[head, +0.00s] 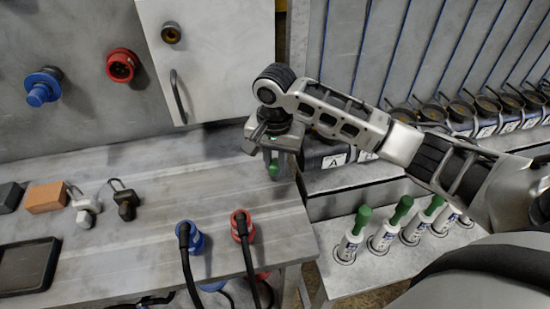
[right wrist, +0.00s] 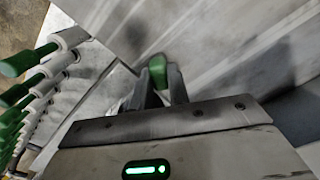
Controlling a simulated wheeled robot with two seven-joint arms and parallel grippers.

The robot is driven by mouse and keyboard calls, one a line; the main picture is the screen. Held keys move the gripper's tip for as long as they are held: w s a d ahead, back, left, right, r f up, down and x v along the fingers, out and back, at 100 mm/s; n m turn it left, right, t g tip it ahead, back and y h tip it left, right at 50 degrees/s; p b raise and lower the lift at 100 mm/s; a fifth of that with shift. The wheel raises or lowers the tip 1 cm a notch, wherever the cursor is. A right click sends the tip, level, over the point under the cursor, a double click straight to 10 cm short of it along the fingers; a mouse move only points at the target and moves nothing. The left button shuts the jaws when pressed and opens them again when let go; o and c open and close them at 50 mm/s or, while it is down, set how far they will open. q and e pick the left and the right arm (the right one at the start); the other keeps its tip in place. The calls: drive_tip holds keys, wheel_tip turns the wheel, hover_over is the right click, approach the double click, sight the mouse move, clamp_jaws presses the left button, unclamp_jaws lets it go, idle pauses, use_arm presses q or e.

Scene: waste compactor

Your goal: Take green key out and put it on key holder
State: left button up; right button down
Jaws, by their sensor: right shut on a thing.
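My right gripper (head: 273,163) points down above the right end of the metal table. It is shut on a green key (head: 273,171), of which a small green part shows below the fingers. In the right wrist view the green key (right wrist: 158,66) sits between the two dark fingers, and its lower part is hidden. Several white cylinders with green handles (head: 352,240) stand in round sockets on a low metal ledge to the right; they also show at the left of the right wrist view (right wrist: 40,70). I cannot tell which part is the key holder. My left gripper is not in view.
Two padlocks (head: 125,200), an orange block (head: 45,197) and a black tray (head: 27,268) lie on the left of the table (head: 165,160). Blue and red plugs with cables (head: 243,224) stand at its front edge. A white cabinet (head: 215,60) hangs behind. The table's middle is clear.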

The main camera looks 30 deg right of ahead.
idle(0.5)
drive_tip(key=c, duration=1.3)
unclamp_jaws()
drive_tip(key=shift+c, duration=0.2)
drive_tip(key=shift+r, duration=3.45)
